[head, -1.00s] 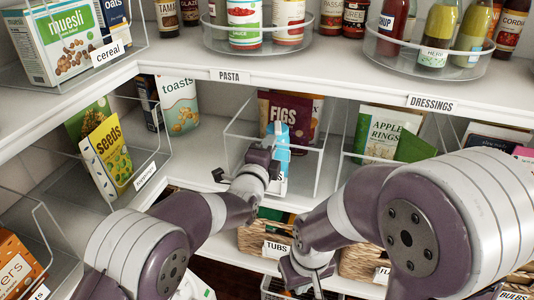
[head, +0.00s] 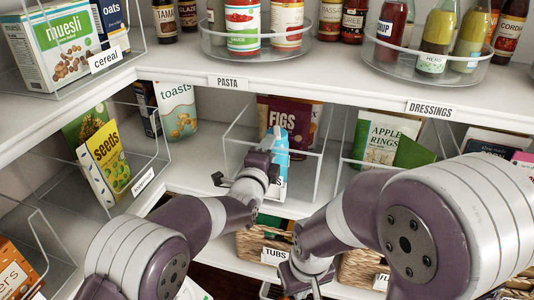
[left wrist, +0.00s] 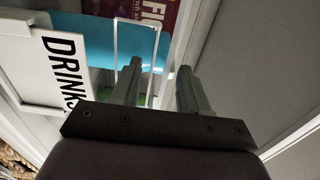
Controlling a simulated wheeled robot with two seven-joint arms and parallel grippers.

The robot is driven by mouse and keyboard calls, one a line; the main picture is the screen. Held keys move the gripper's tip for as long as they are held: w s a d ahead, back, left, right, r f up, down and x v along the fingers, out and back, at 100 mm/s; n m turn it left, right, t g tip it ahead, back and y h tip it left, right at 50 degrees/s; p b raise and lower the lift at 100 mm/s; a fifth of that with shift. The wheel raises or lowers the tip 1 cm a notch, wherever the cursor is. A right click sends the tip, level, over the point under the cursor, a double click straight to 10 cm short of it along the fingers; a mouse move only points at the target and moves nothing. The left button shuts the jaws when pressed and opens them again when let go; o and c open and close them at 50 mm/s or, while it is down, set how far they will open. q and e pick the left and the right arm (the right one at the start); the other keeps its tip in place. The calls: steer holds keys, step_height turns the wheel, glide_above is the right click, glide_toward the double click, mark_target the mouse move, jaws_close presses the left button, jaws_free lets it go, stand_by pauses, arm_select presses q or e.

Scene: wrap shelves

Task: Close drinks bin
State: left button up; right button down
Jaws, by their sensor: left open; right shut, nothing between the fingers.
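The drinks bin (head: 308,174) is a clear bin on the middle shelf, its front near the shelf edge. It holds a dark FIGS pouch (head: 270,112) and a blue carton (head: 277,143). Its white DRINKS label (left wrist: 62,75) shows in the left wrist view; in the head view my left gripper hides most of it. My left gripper (head: 243,163) is at the bin's front; in the left wrist view its two fingers (left wrist: 160,85) are apart, near a pale clear-bin edge. Whether they touch it I cannot tell. My right gripper (head: 302,278) is shut and empty, lower, before the baskets.
A clear bin with a seeds pouch (head: 104,162) stands to the left, and one with an apple rings pouch (head: 385,140) to the right. Woven baskets (head: 247,246) stand below. The upper shelf (head: 310,85) with turntables of bottles overhangs. Bare shelf (head: 203,165) lies left of the bin.

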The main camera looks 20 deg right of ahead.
arm_select(q)
steer(key=v, duration=1.2)
steer(key=shift+s+a+b, duration=0.15)
steer(key=shift+s+b, duration=0.05)
steer(key=shift+b, duration=0.1)
steer(key=s+a+f+n+g+y, duration=0.2)
steer(key=s+a+f+n+g, duration=0.1)
steer(key=f+n, duration=0.25)
steer(key=s+a+f+n+g+y, duration=0.2)
steer(key=a+f+n+g, duration=0.15)
steer(key=f, duration=0.35)
steer(key=s+a+f+n+g+y, duration=0.4)
steer(key=s+a+n, duration=0.3)
steer(key=a, duration=0.4)
steer(key=s+a+n+g+y, duration=0.1)
steer(key=s+a+n, duration=0.15)
steer(key=a, duration=0.25)
steer(key=s+a+r+n+g, duration=0.1)
steer(key=s+a+n, duration=0.15)
steer(key=a, duration=0.25)
steer(key=s+a+n+g+y, duration=0.1)
steer(key=a+n, duration=0.3)
steer(key=a, duration=0.1)
step_height(320, 180, up, 15)
steer(key=p, duration=1.5)
steer(key=shift+d+r, duration=0.15)
steer(key=shift+d, duration=0.2)
